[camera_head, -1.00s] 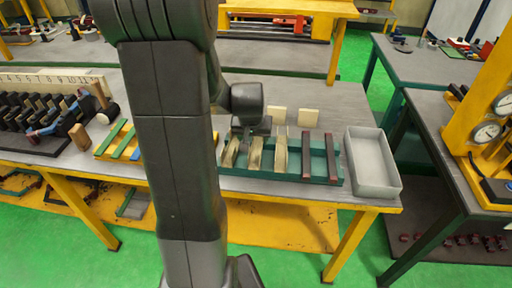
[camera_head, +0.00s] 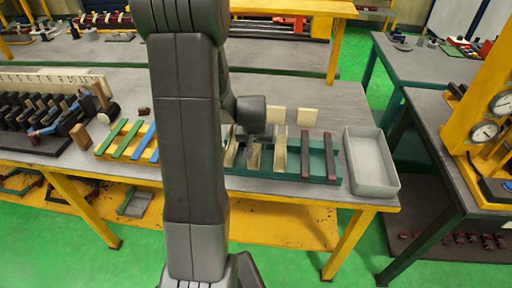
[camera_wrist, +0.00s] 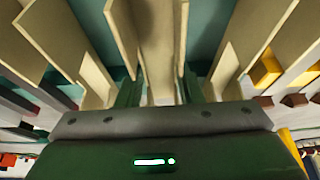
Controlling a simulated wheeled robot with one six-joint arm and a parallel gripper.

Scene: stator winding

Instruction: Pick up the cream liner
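Cream U-shaped liners stand in the green tray (camera_head: 325,180) on the table. In the head view the left liner (camera_head: 231,156), the middle liner (camera_head: 254,158) and the right liner (camera_head: 280,155) stand side by side. My gripper (camera_wrist: 160,92) is low over the tray, by the middle and left liners in the head view, partly hidden behind my wrist. In the wrist view a cream liner (camera_wrist: 160,40) is straight ahead, with a dark green bar on each side, and more liners flank it. Contact between fingers and liner is not clear.
Two dark red-brown bars (camera_head: 305,155) lie in the tray's right part. An empty grey bin (camera_head: 372,165) stands at the right. Two cream blocks (camera_head: 307,117) stand behind the tray. A yellow rack with green and blue strips (camera_head: 125,140) is at the left.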

